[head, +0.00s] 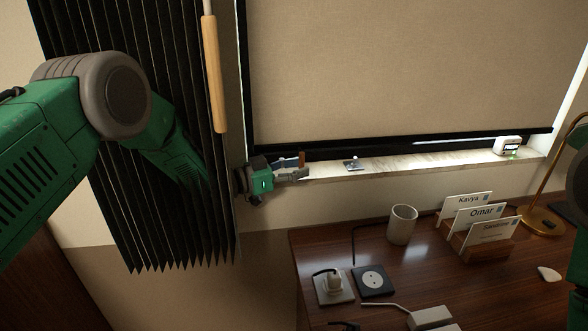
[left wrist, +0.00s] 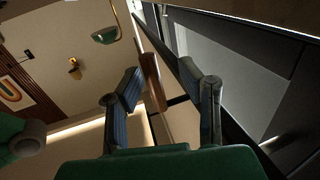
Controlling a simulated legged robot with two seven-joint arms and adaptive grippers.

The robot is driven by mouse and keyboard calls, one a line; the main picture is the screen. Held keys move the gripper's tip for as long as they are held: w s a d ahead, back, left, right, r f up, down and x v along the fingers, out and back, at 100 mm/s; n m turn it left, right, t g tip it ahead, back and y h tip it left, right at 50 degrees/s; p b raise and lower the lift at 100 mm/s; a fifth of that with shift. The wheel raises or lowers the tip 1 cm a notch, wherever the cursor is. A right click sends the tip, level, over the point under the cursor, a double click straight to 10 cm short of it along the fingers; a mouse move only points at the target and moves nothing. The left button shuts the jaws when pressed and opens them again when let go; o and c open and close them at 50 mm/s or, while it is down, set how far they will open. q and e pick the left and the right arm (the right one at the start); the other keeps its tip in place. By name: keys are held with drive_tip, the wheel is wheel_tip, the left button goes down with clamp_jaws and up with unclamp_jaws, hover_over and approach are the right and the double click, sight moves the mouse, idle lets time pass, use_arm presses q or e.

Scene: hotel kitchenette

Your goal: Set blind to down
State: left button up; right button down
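The beige roller blind (head: 400,65) hangs over the window in the head view. Its black bottom bar (head: 400,140) is just above the sill, with a thin bright gap below it. My left gripper (head: 303,167) is at the left end of the sill, below the bar's left end. In the left wrist view its two fingers (left wrist: 160,78) stand apart. A reddish-brown piece (left wrist: 152,80) shows between them, nearer the left finger; I cannot tell whether it touches. A small reddish-brown bit also shows by the fingertips in the head view (head: 301,158). My right gripper is out of view.
A black pleated curtain (head: 120,120) and a wooden handle (head: 214,75) hang left of the window. The sill (head: 420,160) bears a small white device (head: 507,146). The desk below holds a cup (head: 403,224), name cards (head: 480,225), a lamp (head: 543,221) and sockets (head: 372,281).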

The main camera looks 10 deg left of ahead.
use_arm(q)
drive_tip(key=w+v, duration=0.1)
drive_tip(key=v, duration=1.2)
drive_tip(key=s+d+f+n+g+y, duration=0.1)
drive_tip(key=s+f+n+y, duration=0.3)
drive_tip(key=s+f, duration=0.45)
drive_tip(key=s+d+f+n+g+y, duration=0.1)
drive_tip(key=s+f+n+y, duration=0.35)
drive_tip(key=f, duration=0.75)
drive_tip(key=s+a+f+g+y, duration=0.1)
drive_tip(key=s+f+g+y, duration=0.1)
drive_tip(key=s, duration=0.8)
drive_tip(key=s+a+f+n+g+y, duration=0.1)
drive_tip(key=s+f+g+y, duration=0.1)
drive_tip(key=s, duration=0.8)
drive_tip(key=s+a+f+g+y, duration=0.2)
drive_tip(key=s+g, duration=0.2)
drive_tip(key=s, duration=0.5)
drive_tip(key=shift+s+f, duration=0.15)
drive_tip(key=shift+s, duration=0.25)
drive_tip(key=shift+a+f, duration=0.1)
drive_tip(key=shift+a, duration=0.2)
